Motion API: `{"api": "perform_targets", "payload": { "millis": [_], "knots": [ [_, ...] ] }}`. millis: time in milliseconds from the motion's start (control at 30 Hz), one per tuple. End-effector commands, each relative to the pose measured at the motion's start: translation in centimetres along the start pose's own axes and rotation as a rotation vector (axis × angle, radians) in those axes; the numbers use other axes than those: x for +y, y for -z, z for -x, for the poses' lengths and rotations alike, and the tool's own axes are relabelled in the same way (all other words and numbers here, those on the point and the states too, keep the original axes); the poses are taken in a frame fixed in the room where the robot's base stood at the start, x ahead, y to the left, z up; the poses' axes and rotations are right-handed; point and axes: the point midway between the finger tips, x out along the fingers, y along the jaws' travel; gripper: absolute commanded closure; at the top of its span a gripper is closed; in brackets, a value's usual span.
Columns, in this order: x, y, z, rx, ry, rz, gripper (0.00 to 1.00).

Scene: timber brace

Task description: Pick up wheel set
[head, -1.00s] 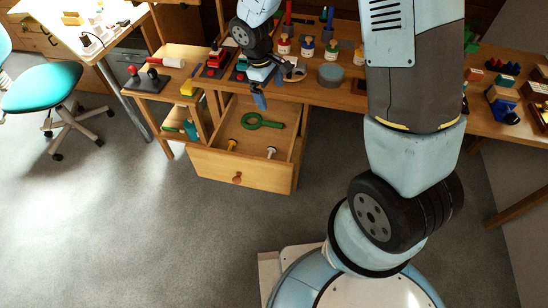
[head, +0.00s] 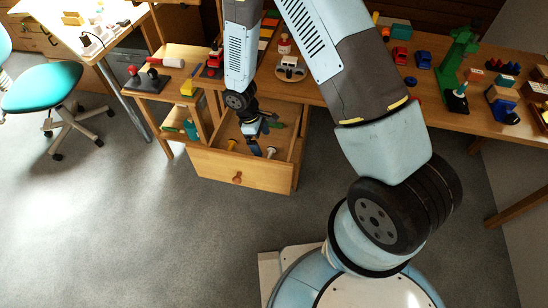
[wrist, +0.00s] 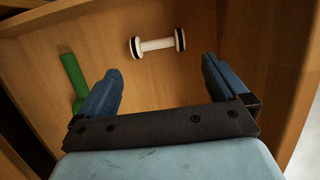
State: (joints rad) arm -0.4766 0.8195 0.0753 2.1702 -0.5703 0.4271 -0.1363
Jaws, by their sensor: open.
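A wheel set (wrist: 158,44), two white wheels with dark rims on a pale axle, lies on the floor of the open drawer (head: 236,175). It also shows in the head view (head: 271,152), near the drawer's right side. My gripper (wrist: 160,68) is open and empty, its two blue fingers spread to either side below the wheel set in the wrist view. In the head view my gripper (head: 262,141) hangs over the drawer, close to the wheel set. Nothing is between the fingers. I cannot tell the exact height gap.
A green tool (wrist: 74,78) lies in the drawer to the left of the fingers in the wrist view. Drawer walls surround the space, and the workbench (head: 320,92) stands behind, with toys on top.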

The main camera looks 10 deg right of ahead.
Motion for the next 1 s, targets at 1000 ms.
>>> {"api": "perform_targets", "payload": {
  "millis": [1000],
  "knots": [
    [0.1,-0.4,-8.3,0.0,-0.001,-0.002,0.0]
  ]
}}
